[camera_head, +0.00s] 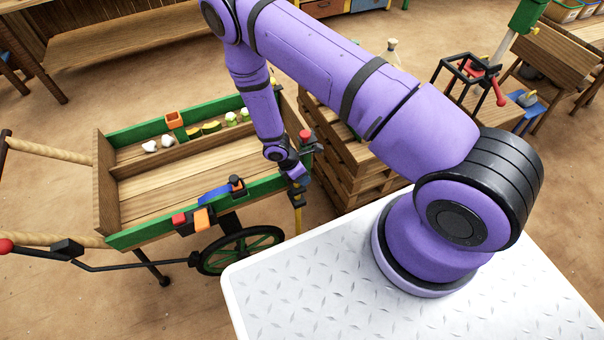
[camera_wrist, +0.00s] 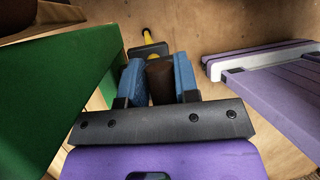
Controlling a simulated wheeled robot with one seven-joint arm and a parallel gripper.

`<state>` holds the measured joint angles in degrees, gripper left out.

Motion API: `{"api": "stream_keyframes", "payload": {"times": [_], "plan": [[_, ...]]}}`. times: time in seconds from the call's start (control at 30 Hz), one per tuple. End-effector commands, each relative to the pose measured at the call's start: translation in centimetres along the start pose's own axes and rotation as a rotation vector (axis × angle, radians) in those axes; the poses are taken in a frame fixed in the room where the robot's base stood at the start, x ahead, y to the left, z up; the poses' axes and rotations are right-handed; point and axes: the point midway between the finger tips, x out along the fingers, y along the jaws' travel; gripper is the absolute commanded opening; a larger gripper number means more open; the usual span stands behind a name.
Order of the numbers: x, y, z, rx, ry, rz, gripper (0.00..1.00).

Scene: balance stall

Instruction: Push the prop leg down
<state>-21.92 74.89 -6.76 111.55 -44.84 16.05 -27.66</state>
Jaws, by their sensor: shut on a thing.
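The prop leg (camera_head: 298,221) is at the right front corner of the wooden cart (camera_head: 152,235). Its yellow shaft runs down beside the cart's green side rail, with black fittings around its upper part. In the wrist view the yellow shaft (camera_wrist: 149,36) shows beyond a black fitting. My gripper (camera_head: 297,186) is at the top of the leg, just outside the rail. In the wrist view my gripper (camera_wrist: 158,80) has its blue fingers shut on the dark brown grip of the leg. The foot of the leg and its contact with the ground are hidden.
The green rail (camera_wrist: 60,85) is close on the left in the wrist view. A green-spoked wheel (camera_head: 240,250) is left of the leg. Wooden crates (camera_head: 350,175) stand behind it. My pale metal deck (camera_head: 300,285) is close on the right.

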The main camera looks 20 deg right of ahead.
Motion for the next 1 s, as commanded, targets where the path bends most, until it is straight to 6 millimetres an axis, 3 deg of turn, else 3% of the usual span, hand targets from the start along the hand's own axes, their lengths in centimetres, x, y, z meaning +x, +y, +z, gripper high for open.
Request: {"api": "stream_keyframes", "payload": {"times": [0.13,0.17,0.27,0.67,1.0], "plan": [[0.2,-0.1,-0.3,-0.004,0.005,-0.001,0.0],[0.2,-0.1,-0.3,-0.004,0.006,-0.001,0.34],[0.2,-0.1,-0.3,-0.003,0.005,-0.001,0.53],[-0.7,0.0,-0.2,0.0,0.004,0.0,0.53],[-6.3,0.0,-0.2,-0.001,0.006,0.002,0.53]]}}
